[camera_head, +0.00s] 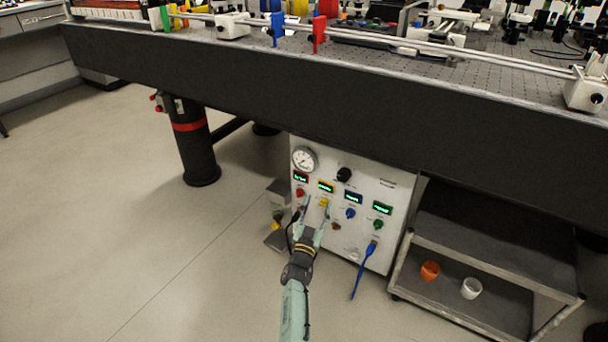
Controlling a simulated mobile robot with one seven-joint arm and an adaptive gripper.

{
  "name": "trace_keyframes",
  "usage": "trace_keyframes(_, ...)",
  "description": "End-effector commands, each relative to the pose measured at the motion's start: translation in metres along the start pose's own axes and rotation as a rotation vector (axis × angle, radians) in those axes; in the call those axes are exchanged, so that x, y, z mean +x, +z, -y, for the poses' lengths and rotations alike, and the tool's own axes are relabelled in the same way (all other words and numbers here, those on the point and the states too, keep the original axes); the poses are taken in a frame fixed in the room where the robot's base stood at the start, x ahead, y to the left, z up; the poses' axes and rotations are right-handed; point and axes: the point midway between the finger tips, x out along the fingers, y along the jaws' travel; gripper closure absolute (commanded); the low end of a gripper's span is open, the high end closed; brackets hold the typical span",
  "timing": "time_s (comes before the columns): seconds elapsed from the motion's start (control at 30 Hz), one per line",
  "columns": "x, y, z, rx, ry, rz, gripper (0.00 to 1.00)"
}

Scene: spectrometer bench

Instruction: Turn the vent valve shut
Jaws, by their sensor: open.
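A white control panel (372,184) stands under the bench, with a row of coloured valve knobs below small lit displays. The knobs are red (299,193), yellow (324,202), blue (350,213) and green (378,224). The labels are too small to read, so I cannot tell which one is the vent valve. My gripper (317,207) is open in front of the panel's left half, with its fingers pointing up at the yellow knob. The right finger overlaps this knob in the picture. I cannot tell whether it touches, and nothing is seen held.
A round gauge (304,159) and a black knob (344,174) sit higher on the panel. A blue hose (362,272) hangs at its right. A cart (450,262) with orange and white cups stands right. The dark bench edge (300,100) overhangs. The floor at left is clear.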

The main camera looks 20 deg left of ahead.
Motion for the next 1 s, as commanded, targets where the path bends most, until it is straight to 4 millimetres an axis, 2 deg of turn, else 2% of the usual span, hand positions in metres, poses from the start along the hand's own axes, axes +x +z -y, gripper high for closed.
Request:
trace_keyframes(0.4, 0.026, -0.068, 0.053, 0.054, -0.089, -0.081, 0.52)
trace_keyframes(0.6, 0.032, -0.093, 0.072, 0.072, -0.123, -0.109, 0.52)
trace_keyframes(0.8, 0.035, -0.104, 0.081, 0.082, -0.138, -0.122, 0.52)
trace_keyframes(1.0, 0.035, -0.106, 0.082, 0.084, -0.141, -0.124, 0.52)
